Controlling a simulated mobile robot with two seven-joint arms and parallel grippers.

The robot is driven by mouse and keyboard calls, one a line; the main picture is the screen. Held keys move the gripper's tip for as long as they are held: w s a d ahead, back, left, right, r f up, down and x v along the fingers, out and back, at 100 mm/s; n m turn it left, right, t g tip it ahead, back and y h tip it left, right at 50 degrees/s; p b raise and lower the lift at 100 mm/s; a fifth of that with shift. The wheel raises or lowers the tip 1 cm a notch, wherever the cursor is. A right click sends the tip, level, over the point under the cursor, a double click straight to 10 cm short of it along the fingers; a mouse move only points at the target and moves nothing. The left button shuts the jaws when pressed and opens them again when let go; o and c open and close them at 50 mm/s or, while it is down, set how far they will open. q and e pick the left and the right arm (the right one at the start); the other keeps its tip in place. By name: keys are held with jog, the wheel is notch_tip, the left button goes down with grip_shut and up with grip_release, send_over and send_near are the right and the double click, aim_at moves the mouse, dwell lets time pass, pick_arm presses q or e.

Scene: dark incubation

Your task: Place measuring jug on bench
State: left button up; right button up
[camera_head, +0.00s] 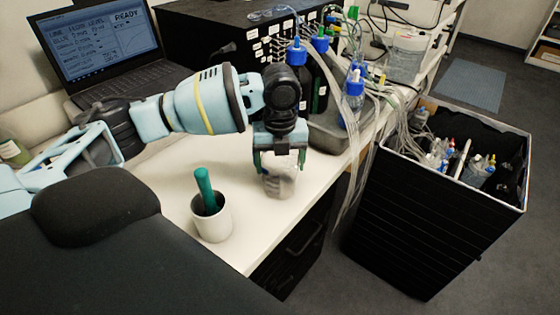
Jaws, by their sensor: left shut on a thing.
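The clear measuring jug (281,184) is at the right part of the white bench (166,169), near its front edge. My left gripper (280,160) is over the jug from above, with its green fingers at the jug's upper part, shut on it. The jug looks upright. Its base appears at or just above the bench top; I cannot tell whether it touches. The gripper hides the jug's rim. My right gripper is not in view.
A white mortar (211,222) with a green pestle (206,188) stands left of the jug. Blue-capped bottles (298,56) and tubing are behind it. A laptop (108,40) is at the back left. A black crate (430,220) of bottles stands right of the bench.

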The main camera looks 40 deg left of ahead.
pick_arm(q)
jog(key=shift+f, duration=0.1)
jog(key=o, duration=1)
notch_tip(320, 180, up, 12)
jog(key=shift+r+p, duration=0.15)
jog(key=shift+p, duration=0.25)
